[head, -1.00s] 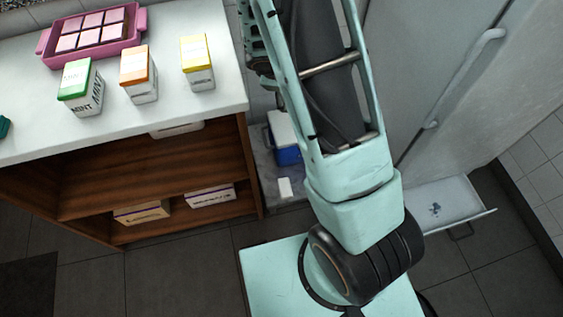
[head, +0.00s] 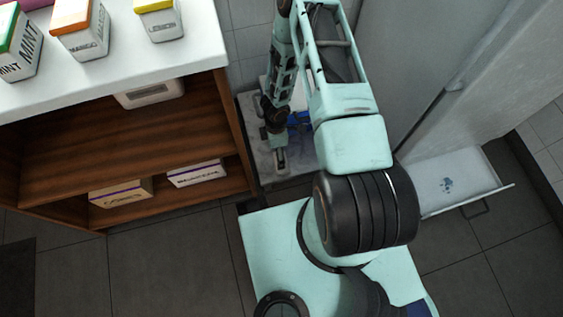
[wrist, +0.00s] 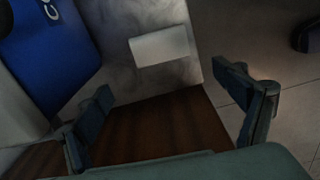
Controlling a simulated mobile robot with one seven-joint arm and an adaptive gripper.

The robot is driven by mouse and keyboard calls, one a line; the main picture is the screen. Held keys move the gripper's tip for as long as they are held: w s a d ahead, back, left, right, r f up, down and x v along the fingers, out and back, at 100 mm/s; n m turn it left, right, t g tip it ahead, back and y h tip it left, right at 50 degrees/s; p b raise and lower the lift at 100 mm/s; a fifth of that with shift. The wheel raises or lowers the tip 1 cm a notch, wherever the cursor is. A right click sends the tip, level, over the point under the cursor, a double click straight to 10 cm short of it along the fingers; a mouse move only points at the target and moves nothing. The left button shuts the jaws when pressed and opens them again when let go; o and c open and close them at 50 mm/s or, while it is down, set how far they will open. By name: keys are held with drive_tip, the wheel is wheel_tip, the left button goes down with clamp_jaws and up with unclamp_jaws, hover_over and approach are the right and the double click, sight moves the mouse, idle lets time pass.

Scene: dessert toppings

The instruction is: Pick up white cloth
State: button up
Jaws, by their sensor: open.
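In the wrist view, the white cloth (wrist: 158,47) is a small pale rectangle lying flat on a grey marbled surface (wrist: 115,20). My gripper (wrist: 168,95) is open, with its two fingers spread wide and nothing between them. The cloth lies beyond the fingertips, in line with the gap between them, and does not touch them. In the head view, my gripper (head: 278,148) is low over the grey surface between the wooden shelf unit and the fridge. There the gripper mostly or wholly hides the cloth.
A blue box (wrist: 50,50) stands left of the cloth, close to my left finger. The wooden shelf unit (head: 130,140) with a white top stands at the left, holding several boxes. A tall grey fridge (head: 400,70) and an open white drawer (head: 475,175) are at the right.

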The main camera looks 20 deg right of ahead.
drive_tip(key=f+b, duration=0.1)
drive_tip(key=f, duration=0.2)
drive_tip(key=f+b, duration=0.1)
drive_tip(key=f, duration=0.2)
drive_tip(key=f+b, duration=0.1)
drive_tip(key=f, duration=0.2)
drive_tip(key=shift+s+d+f, duration=0.1)
drive_tip(key=shift+s+d, duration=0.05)
drive_tip(key=shift+s, duration=0.1)
drive_tip(key=shift+c, duration=0.3)
drive_tip(key=c, duration=1.1)
drive_tip(key=shift+c, duration=0.2)
